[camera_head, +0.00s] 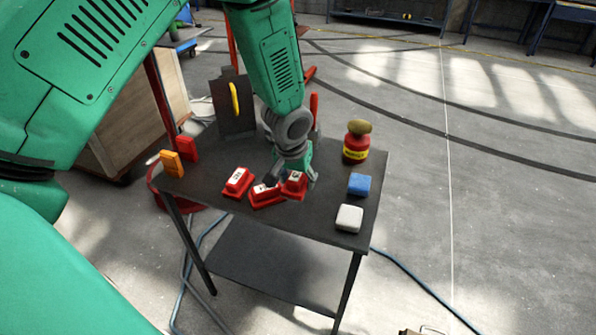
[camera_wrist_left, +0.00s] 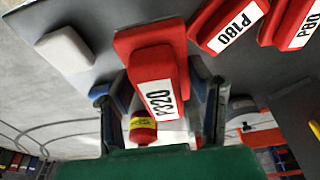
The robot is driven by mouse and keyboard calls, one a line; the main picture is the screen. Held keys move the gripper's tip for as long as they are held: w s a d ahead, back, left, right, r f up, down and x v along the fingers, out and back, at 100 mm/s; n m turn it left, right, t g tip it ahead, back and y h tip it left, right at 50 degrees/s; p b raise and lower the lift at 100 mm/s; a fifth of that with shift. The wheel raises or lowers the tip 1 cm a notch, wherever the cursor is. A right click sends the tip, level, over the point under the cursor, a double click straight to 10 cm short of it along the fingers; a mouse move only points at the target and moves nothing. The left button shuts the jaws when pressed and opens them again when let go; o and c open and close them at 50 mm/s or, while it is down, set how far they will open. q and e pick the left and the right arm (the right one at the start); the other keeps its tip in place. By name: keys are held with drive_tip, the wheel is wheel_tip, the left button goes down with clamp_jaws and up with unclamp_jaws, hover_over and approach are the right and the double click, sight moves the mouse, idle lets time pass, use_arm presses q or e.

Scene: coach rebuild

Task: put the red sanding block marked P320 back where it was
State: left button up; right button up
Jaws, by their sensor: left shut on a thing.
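The red sanding block marked P320 (camera_wrist_left: 158,68) is between the two fingers of my left gripper (camera_wrist_left: 160,97) in the wrist view, its label facing the camera. In the head view this red block (camera_head: 295,186) shows under my left gripper (camera_head: 288,175), over the front middle of the dark table. I cannot tell whether it touches the tabletop. The red P180 block (camera_wrist_left: 230,24) is close beside it, and the P80 block (camera_wrist_left: 292,22) lies beyond. In the head view these two red blocks (camera_head: 262,197) (camera_head: 238,182) are left of the gripper. My right gripper is out of view.
On the dark table (camera_head: 310,222), a blue block (camera_head: 359,184) and a white block (camera_head: 348,218) lie at right. A red can with a yellow label (camera_head: 356,146) stands behind them. Orange (camera_head: 172,163) and red pieces (camera_head: 187,148) stand at the left edge.

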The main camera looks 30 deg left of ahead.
sight(301, 207)
use_arm(q)
drive_tip(key=shift+d+f+b, duration=0.15)
drive_tip(key=shift+f+b, duration=0.4)
drive_tip(key=shift+f, duration=0.1)
drive_tip(key=f+b, duration=0.2)
drive_tip(key=d+f+b, duration=0.1)
drive_tip(key=f+b, duration=0.1)
drive_tip(key=shift+f, duration=0.15)
drive_tip(key=shift+a+f+b, duration=0.25)
drive_tip(key=shift+f+b, duration=0.25)
drive_tip(key=shift+b, duration=0.1)
drive_tip(key=shift+a, duration=0.2)
drive_tip(key=shift+d, duration=0.35)
drive_tip(key=shift+a+f, duration=0.1)
drive_tip(key=shift+f, duration=0.25)
drive_tip(key=shift+a+f, duration=0.15)
drive_tip(key=shift+f, duration=0.05)
drive_tip(key=o, duration=1.2)
drive_tip(key=shift+o, duration=1.3)
